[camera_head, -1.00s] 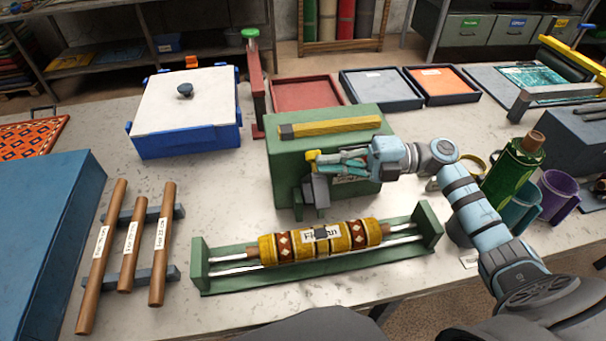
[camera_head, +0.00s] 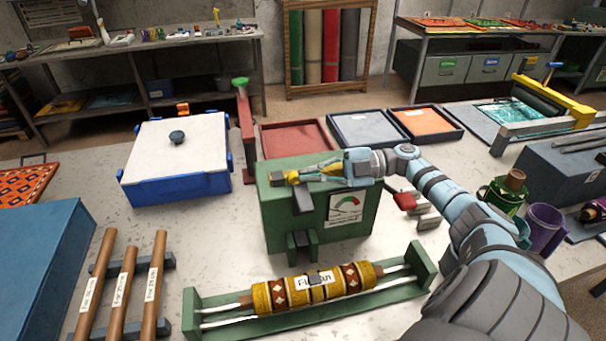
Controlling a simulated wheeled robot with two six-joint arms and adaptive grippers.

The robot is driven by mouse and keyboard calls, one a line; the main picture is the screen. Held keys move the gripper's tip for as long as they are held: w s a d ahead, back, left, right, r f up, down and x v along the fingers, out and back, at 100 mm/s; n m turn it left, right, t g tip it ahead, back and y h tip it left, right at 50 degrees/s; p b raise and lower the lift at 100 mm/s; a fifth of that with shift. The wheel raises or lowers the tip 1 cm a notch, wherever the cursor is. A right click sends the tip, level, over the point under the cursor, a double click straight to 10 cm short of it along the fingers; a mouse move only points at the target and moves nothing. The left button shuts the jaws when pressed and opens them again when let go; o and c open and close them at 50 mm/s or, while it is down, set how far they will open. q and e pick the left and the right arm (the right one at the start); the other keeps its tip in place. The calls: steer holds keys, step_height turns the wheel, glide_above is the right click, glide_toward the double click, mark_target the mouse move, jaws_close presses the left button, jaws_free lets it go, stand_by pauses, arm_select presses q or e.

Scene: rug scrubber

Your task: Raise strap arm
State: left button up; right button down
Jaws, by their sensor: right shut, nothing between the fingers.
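The green box (camera_head: 280,222) stands on the table. A yellow bar, which I take to be the strap arm (camera_head: 324,160), lies along the box top, partly hidden by my right gripper. My right gripper (camera_head: 300,175) is shut with nothing between its fingers, at the upper front edge of the box by the bar. Whether it touches the bar is unclear. A rolled patterned rug (camera_head: 275,296) lies on the green cradle (camera_head: 418,262) in front of the box. My left gripper is not in view.
A blue box with white lid (camera_head: 175,150) stands left of the green box, a red post (camera_head: 246,130) between. Wooden rollers (camera_head: 118,290) are at front left. Red (camera_head: 292,138) and grey (camera_head: 366,128) trays lie behind.

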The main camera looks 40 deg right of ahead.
stand_by(0.3)
steer(key=f+v, duration=0.1)
steer(key=v, duration=1.1)
steer(key=shift+r, duration=0.45)
